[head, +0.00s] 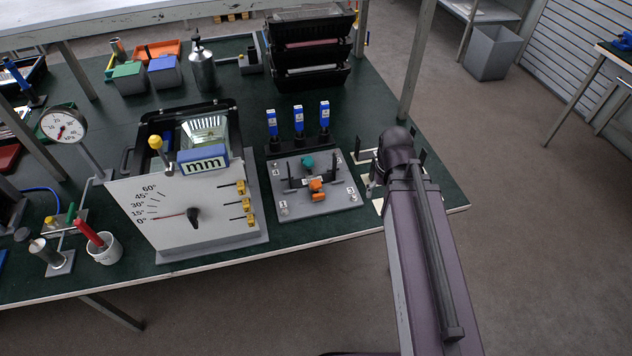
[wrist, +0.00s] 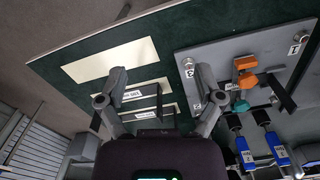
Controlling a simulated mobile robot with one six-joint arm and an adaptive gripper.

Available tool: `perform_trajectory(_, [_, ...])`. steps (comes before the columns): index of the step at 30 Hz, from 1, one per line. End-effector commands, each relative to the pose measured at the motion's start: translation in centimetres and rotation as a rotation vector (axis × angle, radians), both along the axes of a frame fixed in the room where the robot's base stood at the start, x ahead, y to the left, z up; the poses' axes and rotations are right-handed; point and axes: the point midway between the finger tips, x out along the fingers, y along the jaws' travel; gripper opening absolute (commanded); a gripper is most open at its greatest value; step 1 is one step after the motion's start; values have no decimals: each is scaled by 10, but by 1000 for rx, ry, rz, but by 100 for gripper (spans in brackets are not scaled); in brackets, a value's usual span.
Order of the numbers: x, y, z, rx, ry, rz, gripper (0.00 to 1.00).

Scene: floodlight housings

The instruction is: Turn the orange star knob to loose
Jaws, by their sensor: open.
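The orange star knob (head: 317,187) is on the front part of a grey plate (head: 340,203) on the bench, with a teal knob (head: 307,162) behind it. Dark bars lie beside the knobs. In the wrist view the orange knob (wrist: 245,63) and teal knob (wrist: 246,81) are right of my gripper (wrist: 159,80). My gripper is open, with nothing held, over the bench to one side of the plate and apart from the orange knob. In the head view my arm hides most of the gripper. The knob's setting marks are too small to read.
Three blue-labelled posts (head: 298,119) stand behind the plate. A large white angle-scale panel (head: 170,222) with yellow clips stands left of it. Pale cards (wrist: 110,62) and labelled black pieces (wrist: 140,92) lie under my gripper. A bench-frame post (head: 417,60) rises behind my arm.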

Motion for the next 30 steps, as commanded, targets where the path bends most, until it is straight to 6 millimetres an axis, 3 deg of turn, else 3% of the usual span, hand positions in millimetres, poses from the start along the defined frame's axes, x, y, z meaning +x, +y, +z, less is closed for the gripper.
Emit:
perform_trajectory(5, [33, 30, 9, 0, 0, 55, 86])
perform_trajectory(12, [83, 97, 21, 1, 0, 155, 86])
perform_trajectory(19, [113, 158, 30, 1, -1, 234, 86])
perform_trajectory(24, [121, 179, 32, 1, -1, 260, 86])
perform_trajectory(30, [121, 182, 32, 1, -1, 263, 86])
